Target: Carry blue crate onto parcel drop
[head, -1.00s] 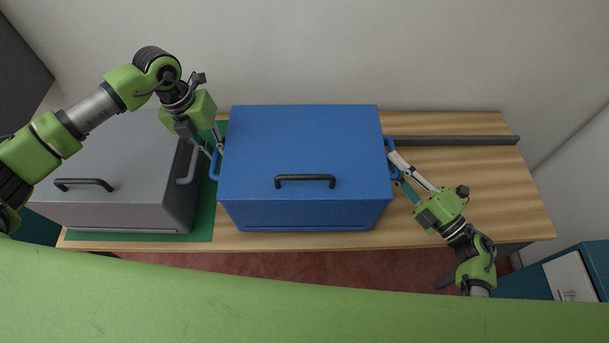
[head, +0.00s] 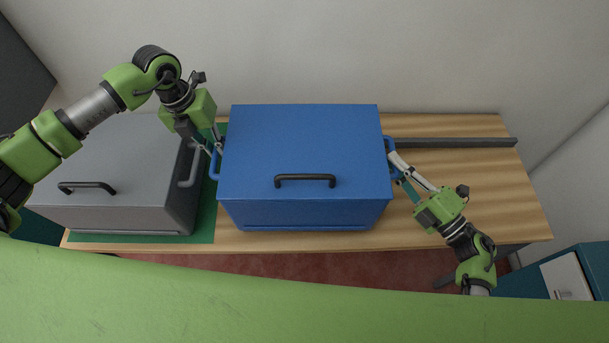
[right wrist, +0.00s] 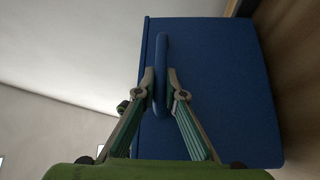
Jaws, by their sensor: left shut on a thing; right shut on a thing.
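The blue crate (head: 300,150), a lidded box with a black front handle, is in the middle of the head view, over the wooden counter. My left gripper (head: 216,153) is shut on its left side handle. My right gripper (head: 394,166) is shut on its right side handle. In the right wrist view the fingers (right wrist: 163,85) close around the blue handle (right wrist: 161,50). The crate looks level and seems held slightly above the counter; its underside is hidden. A green mat (head: 205,222), possibly the parcel drop, lies at the left, partly under a grey crate.
The grey crate (head: 120,165) stands close to the left of the blue crate, on the green mat. A dark bar (head: 455,143) lies along the back right of the wooden counter (head: 490,190). The counter's right part is otherwise clear. A teal cabinet (head: 590,262) stands at the lower right.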

